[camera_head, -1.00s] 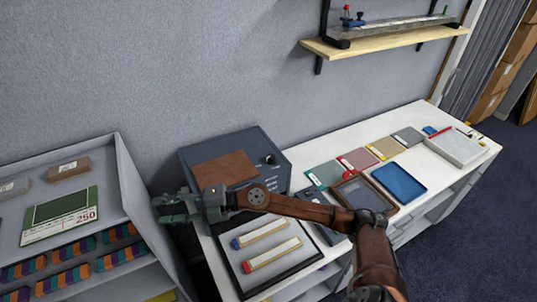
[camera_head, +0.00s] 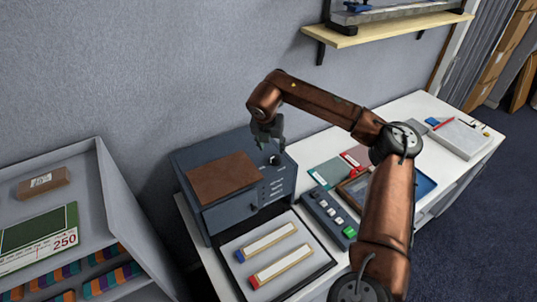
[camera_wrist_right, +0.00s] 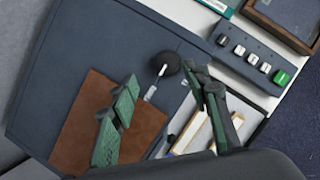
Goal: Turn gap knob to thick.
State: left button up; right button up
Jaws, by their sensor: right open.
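The dark blue-grey box (camera_head: 230,218) with a brown pad (camera_head: 222,178) on top stands on the white table. A black round knob (camera_head: 274,160) sits near its right top edge; in the right wrist view the knob (camera_wrist_right: 167,63) has a white mark beside it. Which setting it points at is too small to read. My right gripper (camera_head: 267,136) is above the knob, pointing down. In the right wrist view its open green fingers (camera_wrist_right: 163,100) lie either side below the knob, apart from it and empty. My left gripper is not in view.
A button panel (camera_head: 328,215) with a green button stands right of the box. A black-edged tray (camera_head: 268,258) with two pale bars lies in front. A blue tray (camera_head: 425,184) and a white case (camera_head: 460,138) lie further right. A grey shelf unit (camera_head: 120,200) stands left.

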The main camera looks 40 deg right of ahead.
aim_at(276, 157)
jog(key=f, duration=0.1)
jog(key=s+d+f, duration=0.1)
jog(key=shift+s+d+f+p, duration=0.1)
jog(key=shift+d+f+p, duration=0.2)
jog(key=shift+f, duration=0.05)
jog(key=f, duration=0.1)
jog(key=w+f, duration=0.1)
jog(key=w+d+f, duration=0.1)
jog(key=shift+f, duration=0.2)
jog(key=shift+s+f, duration=0.15)
jog(key=shift+s, duration=0.15)
jog(key=shift+w+f, duration=0.1)
jog(key=shift+w, duration=0.15)
jog(key=shift+c, duration=0.4)
jog(key=shift+s, duration=0.15)
jog(key=c, duration=1)
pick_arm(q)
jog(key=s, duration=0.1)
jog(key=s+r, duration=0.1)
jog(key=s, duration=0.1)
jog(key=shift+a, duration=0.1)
pick_arm(e)
jog(key=shift+c, duration=0.2)
